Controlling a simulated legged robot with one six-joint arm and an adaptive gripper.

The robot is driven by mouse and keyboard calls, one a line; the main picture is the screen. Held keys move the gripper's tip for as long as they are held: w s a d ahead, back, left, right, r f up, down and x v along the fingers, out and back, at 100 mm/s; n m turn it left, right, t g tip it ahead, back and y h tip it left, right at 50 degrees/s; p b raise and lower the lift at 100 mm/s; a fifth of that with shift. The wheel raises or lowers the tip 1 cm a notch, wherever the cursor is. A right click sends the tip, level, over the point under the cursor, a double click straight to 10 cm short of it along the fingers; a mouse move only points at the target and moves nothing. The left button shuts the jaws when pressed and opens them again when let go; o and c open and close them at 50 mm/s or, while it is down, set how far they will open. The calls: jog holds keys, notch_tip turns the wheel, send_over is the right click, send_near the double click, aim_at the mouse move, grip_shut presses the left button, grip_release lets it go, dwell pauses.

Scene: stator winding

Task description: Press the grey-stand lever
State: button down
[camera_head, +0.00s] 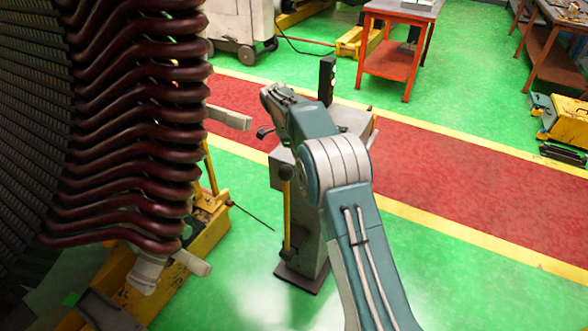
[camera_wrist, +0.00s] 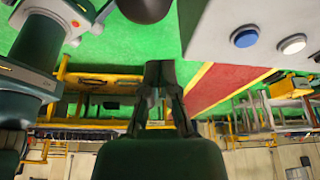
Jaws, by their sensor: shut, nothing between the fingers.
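The grey stand (camera_head: 310,240) stands on the green floor behind my arm, partly hidden by it. In the wrist view, a dark round knob (camera_wrist: 146,8) is cut off by the top edge, just beyond my fingertips and slightly left. My gripper (camera_wrist: 160,72) is shut and empty, with a visible gap to that knob.
A grey panel with a blue button (camera_wrist: 244,38) and a white button (camera_wrist: 292,44) lies right of my gripper. A large stator with dark red coils (camera_head: 140,130) fills the left of the head view. A red table (camera_head: 390,65) stands farther back.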

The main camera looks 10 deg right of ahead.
jog(key=v, duration=0.5)
jog(key=shift+w+a+f, duration=0.1)
jog(key=shift+w+a, duration=0.1)
jog(key=shift+a, duration=0.55)
jog(key=s+d+r+n+t+y, duration=0.1)
jog(key=s+d+r+n+t, duration=0.1)
jog(key=s+d+r+n, duration=0.5)
jog(key=s+d+r+n+t+y, duration=0.1)
jog(key=s+r+n, duration=0.4)
jog(key=s+r, duration=0.55)
jog(key=s+d+f+n+t, duration=0.1)
jog(key=s+n, duration=0.4)
jog(key=s, duration=0.6)
jog(key=s+d+f+n+t+y, duration=0.1)
jog(key=s+f+n, duration=0.4)
jog(key=s, duration=0.7)
jog(key=shift+s+d+f+n+t+y, duration=0.25)
jog(key=shift+d+t, duration=0.2)
jog(key=shift+t, duration=0.65)
